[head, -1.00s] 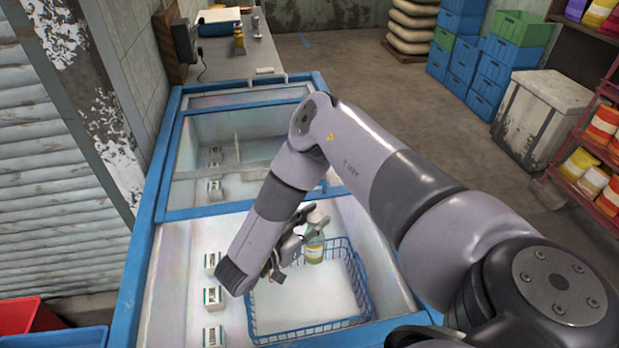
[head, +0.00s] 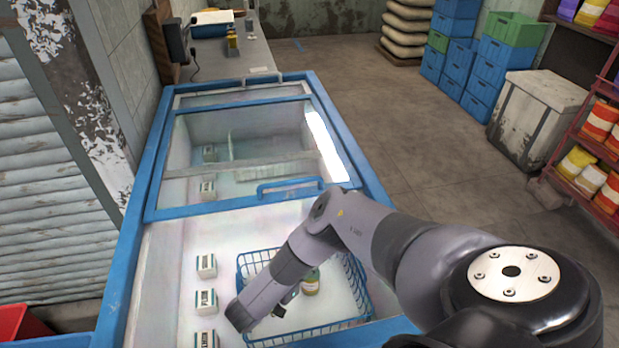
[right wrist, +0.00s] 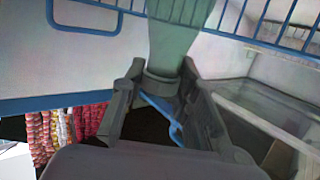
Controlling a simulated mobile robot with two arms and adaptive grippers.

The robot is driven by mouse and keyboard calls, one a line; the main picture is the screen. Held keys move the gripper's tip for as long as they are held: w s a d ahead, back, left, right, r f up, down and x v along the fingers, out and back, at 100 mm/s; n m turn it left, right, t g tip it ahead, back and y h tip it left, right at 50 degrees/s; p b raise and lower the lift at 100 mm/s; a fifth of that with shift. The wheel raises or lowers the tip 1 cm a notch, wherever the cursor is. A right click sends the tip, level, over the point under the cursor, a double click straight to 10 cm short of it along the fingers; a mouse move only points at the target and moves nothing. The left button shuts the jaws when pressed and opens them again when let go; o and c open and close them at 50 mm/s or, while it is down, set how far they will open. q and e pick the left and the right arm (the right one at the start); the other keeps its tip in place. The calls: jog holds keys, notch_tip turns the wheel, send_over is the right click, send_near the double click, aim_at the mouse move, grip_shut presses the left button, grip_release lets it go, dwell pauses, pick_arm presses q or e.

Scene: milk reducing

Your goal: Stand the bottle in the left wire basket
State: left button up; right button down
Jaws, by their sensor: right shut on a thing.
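The bottle (head: 311,283), yellowish with a pale label, is inside the outline of the blue wire basket (head: 362,287) in the head view. It looks about upright; I cannot tell whether its base touches the basket floor. My right gripper (head: 290,296) is mostly hidden behind its own arm. In the right wrist view the right gripper (right wrist: 165,85) is shut on the narrow end of the greenish bottle (right wrist: 176,42). Blue basket wires (right wrist: 270,32) run beside it there. My left gripper is not in view.
The basket stands in a blue-edged chest freezer (head: 125,275). Several small white cartons (head: 206,300) line up left of the basket. A sliding glass lid with a blue handle (head: 290,187) covers the freezer's far part. Blue crates (head: 490,80) stand at the back right.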

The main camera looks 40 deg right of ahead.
jog(key=shift+f, duration=0.15)
jog(key=c, duration=1.3)
grip_release()
jog(key=shift+a+r, duration=0.15)
jog(key=shift+r, duration=0.1)
jog(key=shift+p+v, duration=0.7)
jog(key=shift+v, duration=2.9)
